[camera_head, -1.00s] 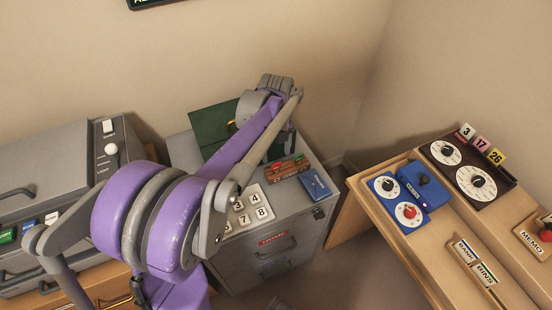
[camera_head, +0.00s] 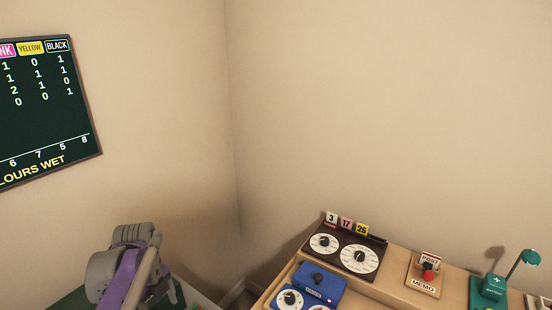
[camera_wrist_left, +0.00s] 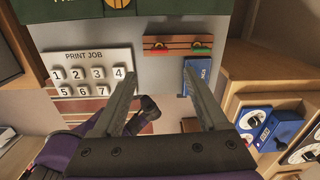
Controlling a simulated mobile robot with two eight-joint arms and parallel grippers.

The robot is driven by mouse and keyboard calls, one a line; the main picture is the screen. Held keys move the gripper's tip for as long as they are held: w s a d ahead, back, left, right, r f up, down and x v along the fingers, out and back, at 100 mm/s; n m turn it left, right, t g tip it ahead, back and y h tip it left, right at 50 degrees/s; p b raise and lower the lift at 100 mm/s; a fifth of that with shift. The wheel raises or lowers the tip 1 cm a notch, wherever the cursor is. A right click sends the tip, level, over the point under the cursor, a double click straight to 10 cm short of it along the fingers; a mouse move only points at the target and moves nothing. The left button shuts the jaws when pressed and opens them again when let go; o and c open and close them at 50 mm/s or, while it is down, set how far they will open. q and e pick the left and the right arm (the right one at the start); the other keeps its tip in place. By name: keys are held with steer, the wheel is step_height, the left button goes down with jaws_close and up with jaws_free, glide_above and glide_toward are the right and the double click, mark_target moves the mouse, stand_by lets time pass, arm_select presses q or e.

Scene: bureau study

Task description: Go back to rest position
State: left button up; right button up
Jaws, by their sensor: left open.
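My left gripper (camera_wrist_left: 161,72) shows in the left wrist view with its two fingers spread and nothing between them.
The wrist view shows a brown bar with red and green buttons (camera_wrist_left: 178,45) and a blue box (camera_wrist_left: 200,75). A scoreboard (camera_head: 45,115) hangs left.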

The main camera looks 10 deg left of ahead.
arm_select(q)
steer(key=s+d+n+t+p, duration=0.5)
steer(key=s+d+n, duration=1)
steer(key=n, duration=0.7)
steer(key=shift+d+r+n+p, duration=0.2)
steer(key=shift+n+p, duration=0.1)
steer(key=shift+p, duration=0.3)
steer(key=shift+a, duration=0.1)
